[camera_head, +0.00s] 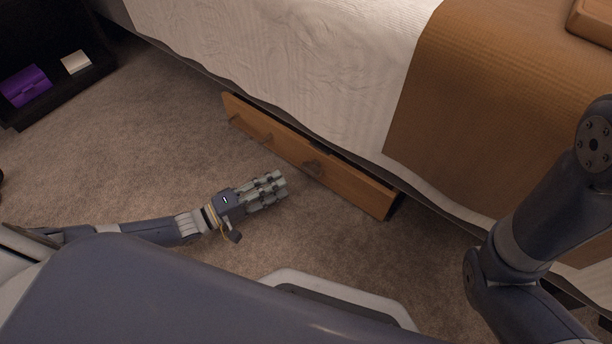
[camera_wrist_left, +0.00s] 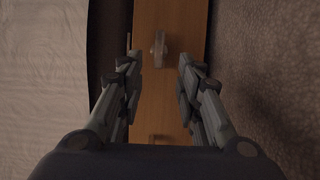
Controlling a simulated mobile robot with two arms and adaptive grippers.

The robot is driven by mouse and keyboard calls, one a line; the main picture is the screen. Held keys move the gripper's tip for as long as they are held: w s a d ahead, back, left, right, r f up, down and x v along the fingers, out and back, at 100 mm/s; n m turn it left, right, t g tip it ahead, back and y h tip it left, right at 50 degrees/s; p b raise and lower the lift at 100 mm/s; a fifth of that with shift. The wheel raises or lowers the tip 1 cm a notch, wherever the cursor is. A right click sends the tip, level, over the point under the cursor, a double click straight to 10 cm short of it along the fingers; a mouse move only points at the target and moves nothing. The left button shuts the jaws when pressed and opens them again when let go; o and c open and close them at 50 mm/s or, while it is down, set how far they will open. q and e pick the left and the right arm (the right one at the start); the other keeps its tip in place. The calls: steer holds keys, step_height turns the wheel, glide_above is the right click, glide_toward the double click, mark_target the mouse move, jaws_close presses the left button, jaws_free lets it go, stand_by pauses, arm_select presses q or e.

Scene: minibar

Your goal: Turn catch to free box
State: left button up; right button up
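A long wooden box front (camera_head: 360,188) stands at the bed's lower edge in the head view. A small wooden catch (camera_head: 312,168) sits on its face, right of the middle. My left gripper (camera_head: 282,184) is low over the carpet in front of the box, apart from it. In the left wrist view, the open fingers (camera_wrist_left: 160,62) frame the wooden front (camera_wrist_left: 170,15), with a small catch-like piece (camera_wrist_left: 158,49) between the tips. They hold nothing. My right arm shows at the right, but its gripper is outside the picture.
The bed with white cover (camera_head: 290,50) and brown blanket (camera_head: 480,100) overhangs the box. Two smaller fittings (camera_head: 264,136) are farther left on the front. A dark shelf holds a purple box (camera_head: 25,86).

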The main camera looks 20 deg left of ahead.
mark_target(307, 171)
arm_select(q)
steer(key=b+x, duration=0.4)
steer(key=x, duration=0.4)
steer(key=shift+w+d+f, duration=0.1)
steer(key=shift+w+d, duration=0.1)
steer(key=shift+d, duration=0.1)
steer(key=shift+w+d, duration=0.25)
steer(key=shift+c, duration=0.4)
jaws_close()
